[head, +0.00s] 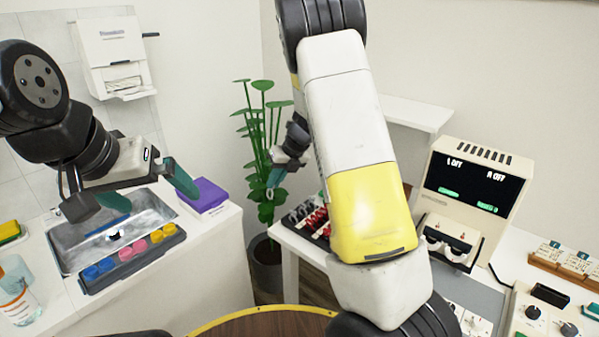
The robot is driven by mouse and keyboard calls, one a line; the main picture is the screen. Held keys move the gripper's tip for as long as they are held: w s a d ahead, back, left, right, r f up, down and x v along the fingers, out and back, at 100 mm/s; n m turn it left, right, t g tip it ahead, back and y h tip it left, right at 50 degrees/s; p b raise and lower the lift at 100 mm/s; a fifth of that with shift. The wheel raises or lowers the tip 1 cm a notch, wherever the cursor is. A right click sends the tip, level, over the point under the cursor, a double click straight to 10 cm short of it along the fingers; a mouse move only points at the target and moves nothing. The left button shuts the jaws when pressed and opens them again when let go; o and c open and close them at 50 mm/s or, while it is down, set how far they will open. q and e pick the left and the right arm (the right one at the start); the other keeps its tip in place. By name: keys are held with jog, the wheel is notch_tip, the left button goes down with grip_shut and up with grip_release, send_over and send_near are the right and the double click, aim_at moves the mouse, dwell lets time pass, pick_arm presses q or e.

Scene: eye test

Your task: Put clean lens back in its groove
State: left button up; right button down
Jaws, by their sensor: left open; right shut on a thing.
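My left gripper (148,192) is open above the steel basin (62,262) at the left, its two teal-tipped fingers wide apart with nothing seen between them. My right gripper (276,180) is small and far off, in front of the plant and above the back left of the lens case. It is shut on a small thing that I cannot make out. The lens case (328,232) holds rows of red and dark lenses (312,218) on the white table. My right forearm hides its right part, and single grooves are too small to tell.
A dark tray (140,264) with blue, pink and yellow pieces lies at the basin's front. A purple box (204,194) stands beside it, a bottle (17,290) at far left. A plant (263,125) rises between counter and table. A screened device (470,190) stands right.

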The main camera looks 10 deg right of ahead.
aim_at(310, 197)
jog(key=d+f+n+h, duration=0.15)
jog(key=d+n, duration=0.25)
jog(key=d, duration=0.7)
jog(key=shift+h, duration=0.25)
jog(key=shift+w+d+f, duration=0.1)
jog(key=shift+w+f, duration=0.1)
jog(key=shift+f, duration=0.95)
jog(key=shift+w+f, duration=0.15)
jog(key=shift+f, duration=1)
jog(key=shift+f, duration=1.3)
jog(key=c, duration=1.5)
grip_release()
